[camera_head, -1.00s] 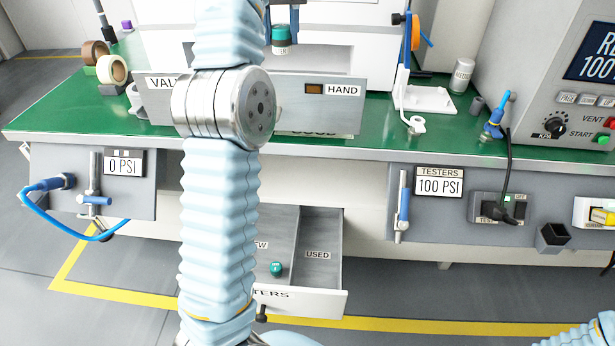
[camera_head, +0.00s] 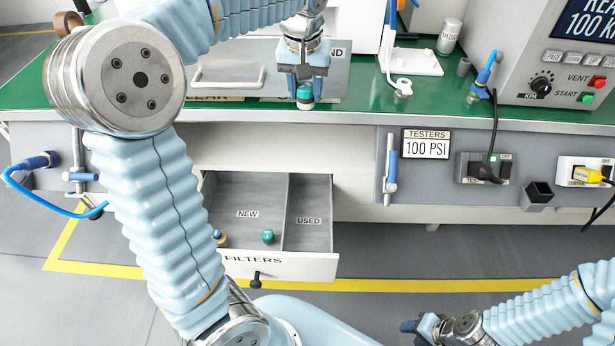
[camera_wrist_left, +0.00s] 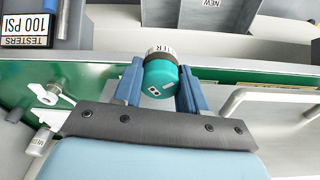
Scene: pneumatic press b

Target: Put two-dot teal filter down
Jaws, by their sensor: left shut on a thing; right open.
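The teal filter (camera_head: 305,91) is gripped in my left gripper (camera_head: 305,88), in front of the grey panel and above the green bench's front edge. In the left wrist view the filter (camera_wrist_left: 161,80) sits between both fingers of the left gripper (camera_wrist_left: 158,88), with two pale dots on its teal end and a white lettered band. The open drawer (camera_head: 272,266) is below, with NEW and USED compartments. Another teal filter (camera_head: 268,237) stands in NEW; its dots are too small to read. USED looks empty. My right gripper (camera_head: 410,327) is open and empty, low at the right.
A white stand (camera_head: 412,62) and a white cylinder (camera_head: 449,36) are on the bench. The grey tester (camera_head: 560,60) stands at the right, with cables below it.

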